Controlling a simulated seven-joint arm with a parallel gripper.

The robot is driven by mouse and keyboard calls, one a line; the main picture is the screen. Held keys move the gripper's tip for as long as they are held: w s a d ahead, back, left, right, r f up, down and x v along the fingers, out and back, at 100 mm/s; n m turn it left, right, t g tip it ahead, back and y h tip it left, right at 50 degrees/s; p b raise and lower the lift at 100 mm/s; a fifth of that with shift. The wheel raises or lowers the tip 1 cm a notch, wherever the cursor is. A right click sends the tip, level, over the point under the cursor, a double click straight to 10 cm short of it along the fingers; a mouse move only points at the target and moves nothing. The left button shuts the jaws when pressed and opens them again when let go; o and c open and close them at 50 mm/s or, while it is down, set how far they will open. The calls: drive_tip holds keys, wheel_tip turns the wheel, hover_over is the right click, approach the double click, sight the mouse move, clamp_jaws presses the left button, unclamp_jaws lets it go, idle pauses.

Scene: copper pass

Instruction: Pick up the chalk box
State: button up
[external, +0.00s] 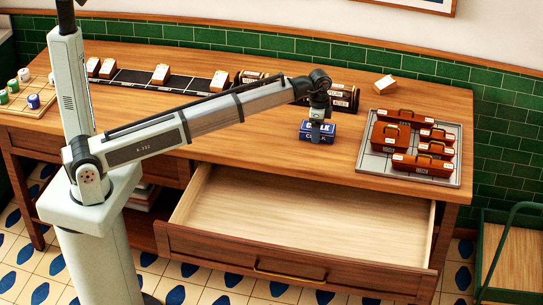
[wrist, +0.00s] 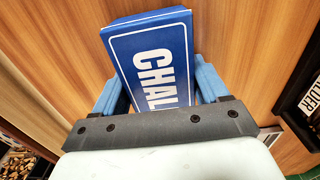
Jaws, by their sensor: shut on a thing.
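The chalk box (external: 317,132) is a small blue box with white lettering, at the right-centre of the wooden table behind the open drawer. In the wrist view the chalk box (wrist: 152,58) shows its blue top with large white letters reading "CHAL", the rest cut off by my gripper's body. My gripper (external: 317,118) points down over the box. In the wrist view the blue fingers of my gripper (wrist: 158,92) lie on both sides of the box and are shut on it. I cannot tell whether the box touches the table or is slightly raised.
An open, empty drawer (external: 300,208) juts out in front. A grey tray (external: 376,166) with several brown handled blocks lies to the right. A dark labelled rack (external: 343,98) stands behind the box. A small box (external: 385,84) sits at the back right. A black strip (external: 135,78) holds several blocks.

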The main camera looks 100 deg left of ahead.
drive_tip(key=shift+c, duration=0.9)
